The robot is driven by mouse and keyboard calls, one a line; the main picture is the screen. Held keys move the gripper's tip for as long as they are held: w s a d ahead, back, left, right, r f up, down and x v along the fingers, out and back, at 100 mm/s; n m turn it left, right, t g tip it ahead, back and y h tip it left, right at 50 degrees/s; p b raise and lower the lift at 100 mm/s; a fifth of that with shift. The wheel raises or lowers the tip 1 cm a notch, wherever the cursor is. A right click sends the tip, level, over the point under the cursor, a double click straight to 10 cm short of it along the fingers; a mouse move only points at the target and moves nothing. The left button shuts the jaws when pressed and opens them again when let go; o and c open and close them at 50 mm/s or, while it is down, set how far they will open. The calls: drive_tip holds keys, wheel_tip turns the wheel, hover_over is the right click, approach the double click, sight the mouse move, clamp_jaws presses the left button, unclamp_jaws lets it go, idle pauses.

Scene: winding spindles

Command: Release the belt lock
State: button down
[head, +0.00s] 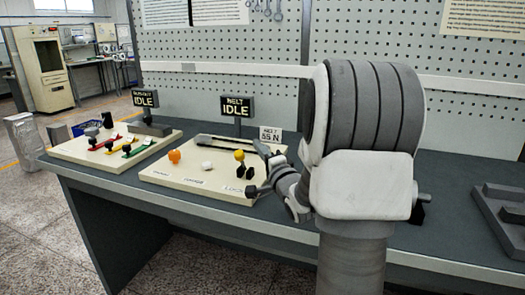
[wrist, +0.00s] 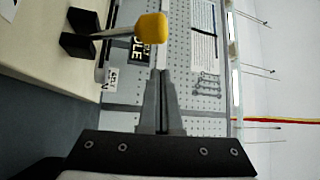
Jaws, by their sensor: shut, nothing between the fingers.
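The lock lever has a yellow knob (head: 239,155) and a dark base (head: 243,172) at the right end of the cream belt board (head: 160,178), behind a label reading LOCK. In the wrist view the yellow knob (wrist: 150,27) sits on a metal rod from black base blocks (wrist: 80,32). My gripper (wrist: 161,73) is shut and empty. Its fingertips appear just below the knob in the wrist view; whether they touch it I cannot tell. In the head view my wrist is right of the lever and hides part of the board's right edge.
An orange knob (head: 174,156) and a white knob (head: 207,165) stand left on the same board. Signs read BELT IDLE (head: 237,106) and BELT 55 N (head: 270,134). Another board (head: 112,147) with coloured levers lies left. A pegboard (head: 230,45) stands behind.

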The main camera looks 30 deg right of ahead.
drive_tip(key=s+f, duration=0.1)
drive_tip(key=s, duration=0.2)
drive_tip(key=s+f, duration=0.1)
drive_tip(key=s, duration=0.2)
drive_tip(key=s+f+p, duration=0.1)
drive_tip(key=s, duration=0.2)
drive_tip(key=shift+f, duration=0.35)
